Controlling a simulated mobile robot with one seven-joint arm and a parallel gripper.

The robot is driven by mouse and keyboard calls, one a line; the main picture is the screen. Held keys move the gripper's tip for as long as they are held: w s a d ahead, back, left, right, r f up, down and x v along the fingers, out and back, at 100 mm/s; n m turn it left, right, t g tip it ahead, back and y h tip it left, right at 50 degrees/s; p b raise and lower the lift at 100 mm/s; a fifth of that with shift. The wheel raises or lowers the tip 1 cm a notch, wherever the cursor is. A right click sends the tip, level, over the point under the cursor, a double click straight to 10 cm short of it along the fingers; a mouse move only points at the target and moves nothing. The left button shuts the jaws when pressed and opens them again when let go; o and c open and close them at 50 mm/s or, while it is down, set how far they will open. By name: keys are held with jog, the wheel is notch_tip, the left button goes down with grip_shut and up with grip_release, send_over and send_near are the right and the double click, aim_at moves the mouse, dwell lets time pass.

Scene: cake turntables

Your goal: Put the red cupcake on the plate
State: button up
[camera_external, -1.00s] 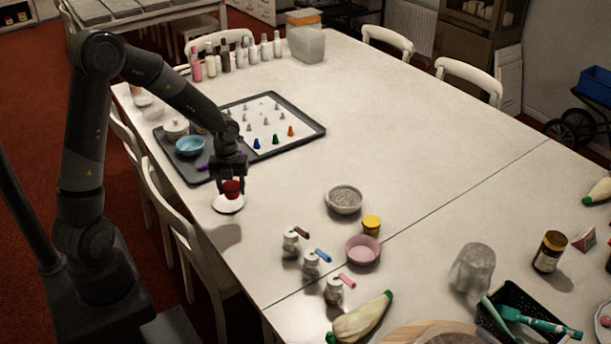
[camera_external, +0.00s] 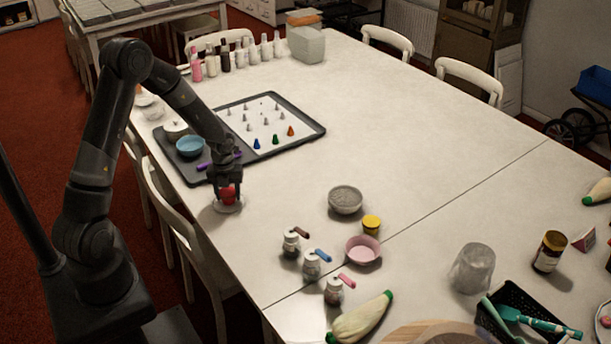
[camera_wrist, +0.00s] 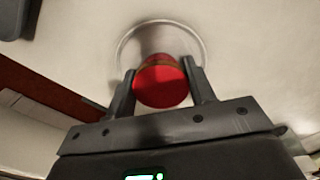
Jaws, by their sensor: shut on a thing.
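The red cupcake (camera_external: 228,195) is between the fingers of my gripper (camera_external: 228,192) in the external view. In the wrist view the cupcake (camera_wrist: 161,84) shows as a red round top, with a finger of my gripper (camera_wrist: 160,92) against each side. My gripper is shut on it. The plate (camera_external: 227,206) is a small pale disc on the table, directly below the cupcake. Its round rim (camera_wrist: 204,45) shows around the cupcake in the wrist view. I cannot tell whether the cupcake's base touches the plate.
A dark tray (camera_external: 316,131) with small coloured nozzles and a blue bowl (camera_external: 190,146) lies just beyond my gripper. Bottles (camera_external: 226,60) stand at the back. A grey bowl (camera_external: 345,200) and pink bowl (camera_external: 362,250) are to the right. The table middle is clear.

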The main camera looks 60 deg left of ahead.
jog(key=shift+f, duration=0.1)
jog(key=o, duration=1)
jog(key=shift+c, duration=0.2)
